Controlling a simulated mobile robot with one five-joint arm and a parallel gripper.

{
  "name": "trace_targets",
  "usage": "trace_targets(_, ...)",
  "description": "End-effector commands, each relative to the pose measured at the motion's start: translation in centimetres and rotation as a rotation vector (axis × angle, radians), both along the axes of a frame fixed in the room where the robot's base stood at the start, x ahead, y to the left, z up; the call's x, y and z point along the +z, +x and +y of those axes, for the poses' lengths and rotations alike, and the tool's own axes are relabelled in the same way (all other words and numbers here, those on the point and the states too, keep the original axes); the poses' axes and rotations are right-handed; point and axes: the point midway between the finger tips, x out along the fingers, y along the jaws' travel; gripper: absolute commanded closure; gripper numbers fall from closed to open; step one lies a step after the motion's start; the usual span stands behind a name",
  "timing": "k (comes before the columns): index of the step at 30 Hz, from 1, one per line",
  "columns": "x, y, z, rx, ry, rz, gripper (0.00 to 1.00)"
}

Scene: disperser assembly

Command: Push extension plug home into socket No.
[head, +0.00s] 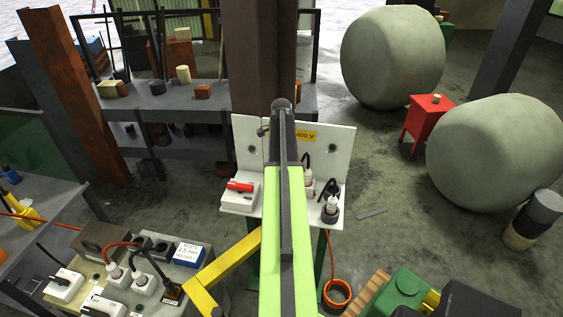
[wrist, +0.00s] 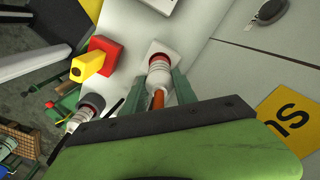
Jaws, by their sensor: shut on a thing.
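In the wrist view my gripper (wrist: 160,84) is shut on a white plug (wrist: 158,70) with a red ring and an orange cable. The plug's front end meets a white square socket (wrist: 162,48) on the pale panel; I cannot tell how deep it sits. In the head view my arm hides the middle of the white panel (head: 340,140) and my gripper. Two white plugs (head: 308,178) (head: 331,205) show right of the arm.
A red handle (head: 240,187) lies on a white box at the panel's left. A bench (head: 215,262) at lower left holds several plugs and switches. A brown column (head: 262,60) stands behind the panel.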

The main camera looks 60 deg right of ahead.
Motion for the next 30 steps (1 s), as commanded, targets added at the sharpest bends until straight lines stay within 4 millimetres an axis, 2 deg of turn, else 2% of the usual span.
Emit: trace_targets(30, -2.1, 0.0, 0.0, 0.0, 0.0, 0.0, 1.0)
